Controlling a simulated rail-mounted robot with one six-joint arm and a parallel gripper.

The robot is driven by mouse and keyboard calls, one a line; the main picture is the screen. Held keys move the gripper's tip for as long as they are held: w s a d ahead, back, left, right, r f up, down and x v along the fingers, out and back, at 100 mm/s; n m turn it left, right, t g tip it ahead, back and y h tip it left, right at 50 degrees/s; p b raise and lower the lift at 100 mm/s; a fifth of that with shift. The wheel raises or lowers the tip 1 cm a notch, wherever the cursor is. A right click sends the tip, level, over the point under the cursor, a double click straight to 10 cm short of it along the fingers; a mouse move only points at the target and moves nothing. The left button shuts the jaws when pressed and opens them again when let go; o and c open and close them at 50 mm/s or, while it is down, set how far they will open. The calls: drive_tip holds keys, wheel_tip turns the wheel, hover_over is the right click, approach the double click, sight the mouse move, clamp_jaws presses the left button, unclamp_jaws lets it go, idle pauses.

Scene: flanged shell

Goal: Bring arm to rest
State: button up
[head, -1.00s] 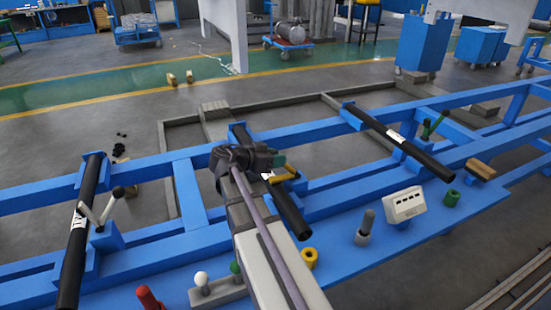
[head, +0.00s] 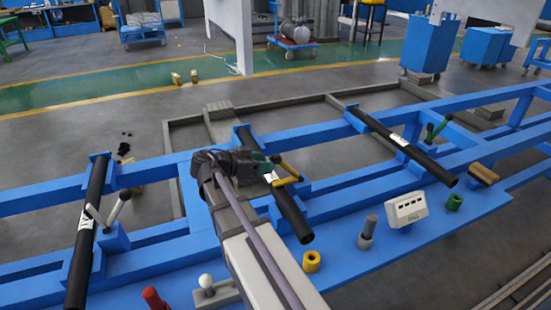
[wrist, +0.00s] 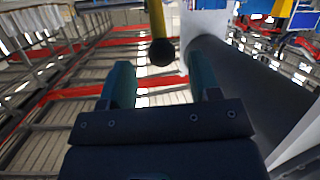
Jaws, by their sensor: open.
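My gripper (head: 268,164) is at the end of my arm, over the blue frame near the middle black tube (head: 288,213). In the wrist view my gripper (wrist: 160,80) shows two teal fingers, apart, with nothing held between them. A yellow handle with a black ball end (wrist: 160,32) lies ahead of the gap in that view. The handle (head: 287,172) also shows beside the gripper in the head view. The black tube (wrist: 240,90) runs past the right finger in the wrist view. Whether the fingers touch anything is unclear.
Black tubes (head: 88,230) and (head: 400,145) lie across the blue frame on both sides. The front shelf holds a white box (head: 406,208), a green ring (head: 454,202), a yellow ring (head: 312,262), a grey peg (head: 367,232) and a red item (head: 154,299).

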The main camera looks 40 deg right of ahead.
drive_tip(key=v, duration=0.4)
drive_tip(key=shift+a+r+p, duration=0.1)
drive_tip(key=shift+p, duration=0.25)
drive_tip(key=s+a+f+n+y, duration=0.1)
drive_tip(key=a+f+n+y, duration=0.2)
drive_tip(key=a+n, duration=0.1)
drive_tip(key=s+a+f+n+t+y, duration=0.1)
drive_tip(key=s+a+f+n+y, duration=0.1)
drive_tip(key=n, duration=0.4)
drive_tip(key=s+a+f+n+t+y, duration=0.1)
drive_tip(key=s+a+f+n+y, duration=0.1)
drive_tip(key=a+f+n+y, duration=0.3)
drive_tip(key=shift+a+f+n, duration=0.15)
drive_tip(key=shift+a+f, duration=0.1)
drive_tip(key=shift+a, duration=0.3)
drive_tip(key=shift+a+f+n, duration=0.15)
drive_tip(key=shift+a+f, duration=0.05)
drive_tip(key=shift+a, duration=0.35)
drive_tip(key=s+a+f+n+y, duration=0.1)
drive_tip(key=s+a+n+y, duration=0.25)
drive_tip(key=a, duration=0.55)
wheel_tip(320, 180, up, 22)
drive_tip(key=p, duration=2.2)
drive_tip(key=shift+a+t+y, duration=0.4)
drive_tip(key=shift+y, duration=0.05)
